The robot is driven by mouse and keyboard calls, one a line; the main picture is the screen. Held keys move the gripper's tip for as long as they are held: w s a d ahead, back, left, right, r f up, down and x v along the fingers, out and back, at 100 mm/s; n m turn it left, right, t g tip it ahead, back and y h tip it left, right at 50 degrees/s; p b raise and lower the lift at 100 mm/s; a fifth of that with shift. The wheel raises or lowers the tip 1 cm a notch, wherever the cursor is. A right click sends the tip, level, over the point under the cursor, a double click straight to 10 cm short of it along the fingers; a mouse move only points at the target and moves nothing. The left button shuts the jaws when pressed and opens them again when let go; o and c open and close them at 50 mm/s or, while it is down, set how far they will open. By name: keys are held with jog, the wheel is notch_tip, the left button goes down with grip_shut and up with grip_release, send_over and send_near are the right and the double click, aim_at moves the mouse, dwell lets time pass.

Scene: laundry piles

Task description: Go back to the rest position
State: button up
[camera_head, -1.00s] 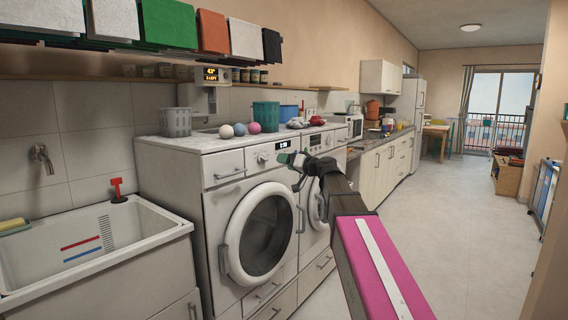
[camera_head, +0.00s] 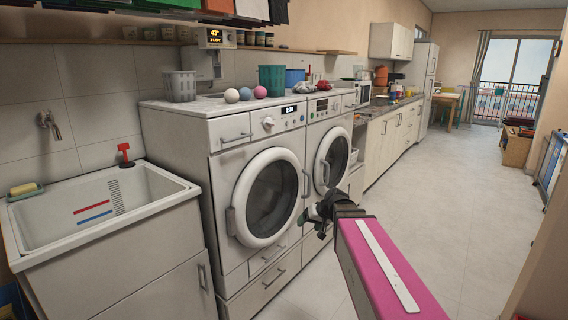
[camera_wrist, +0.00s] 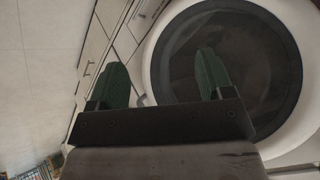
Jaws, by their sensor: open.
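My gripper (camera_head: 312,226) is at the end of my pink-topped arm, in front of the two white washing machines and low beside their doors. In the wrist view my gripper (camera_wrist: 160,82) shows two green fingers spread wide apart with nothing between them. A round washing machine door (camera_wrist: 275,28) lies behind the right finger there. In the head view the near machine's door (camera_head: 268,197) and the far machine's door (camera_head: 332,161) are both shut. My arm hides part of the floor.
A white sink (camera_head: 100,205) stands at the left. A grey basket (camera_head: 180,86), several balls and a green bin (camera_head: 271,80) sit on the machine tops. The floor (camera_head: 450,200) to the right is clear, up to a wooden crate (camera_head: 515,146).

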jog(key=s+d+f+m+g+h, duration=0.1)
jog(key=s+d+f+g+h, duration=0.1)
jog(key=s+f, duration=0.5)
jog(key=s+d+f+g+h, duration=0.2)
jog(key=s+d+f+h, duration=0.2)
jog(key=s+d+f, duration=0.3)
jog(key=shift+s+f+m, duration=0.2)
jog(key=shift+s+m, duration=0.2)
jog(key=shift+s, duration=0.05)
